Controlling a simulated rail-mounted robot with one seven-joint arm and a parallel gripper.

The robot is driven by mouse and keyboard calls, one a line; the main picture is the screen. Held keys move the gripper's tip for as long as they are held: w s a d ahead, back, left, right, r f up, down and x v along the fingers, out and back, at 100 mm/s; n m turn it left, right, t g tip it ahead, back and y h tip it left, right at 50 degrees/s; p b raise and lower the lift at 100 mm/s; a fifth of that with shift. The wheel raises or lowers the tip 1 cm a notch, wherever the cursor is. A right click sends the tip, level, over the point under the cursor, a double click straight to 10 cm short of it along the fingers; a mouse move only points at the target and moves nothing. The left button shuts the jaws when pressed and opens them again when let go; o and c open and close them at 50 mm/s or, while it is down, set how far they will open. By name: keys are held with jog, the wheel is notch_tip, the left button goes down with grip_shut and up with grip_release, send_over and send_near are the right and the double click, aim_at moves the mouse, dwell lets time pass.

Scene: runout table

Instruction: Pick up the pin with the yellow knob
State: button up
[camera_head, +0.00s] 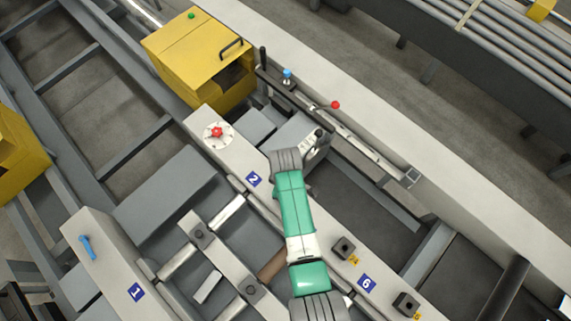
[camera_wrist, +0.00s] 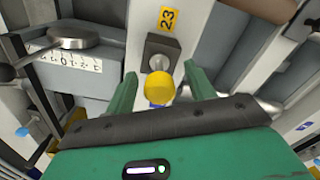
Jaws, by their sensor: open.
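The yellow knob (camera_wrist: 160,86) shows in the wrist view, in front of a dark square block (camera_wrist: 161,52) by a yellow label reading 23. My gripper (camera_wrist: 161,76) is open, with one green finger to the left of the knob and one to the right. Gaps show on both sides, and the knob looks apart from both fingers. I cannot tell how far the knob lies in depth from the fingertips. In the head view my green arm covers this spot, and the knob is not visible.
A round metal disc with a lever (camera_wrist: 75,38) and a scale stand left of the fingers. In the head view, similar blocks (camera_head: 344,247) and (camera_head: 406,303) sit on the rail. A red knob (camera_head: 335,105), a blue knob (camera_head: 287,74) and a yellow housing (camera_head: 195,50) lie beyond.

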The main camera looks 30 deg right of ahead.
jog(key=shift+f, duration=0.2)
jog(key=shift+c, duration=0.2)
jog(key=c, duration=1.1)
notch_tip(320, 180, up, 10)
jog(key=shift+r+p, duration=0.1)
jog(key=shift+p, duration=0.55)
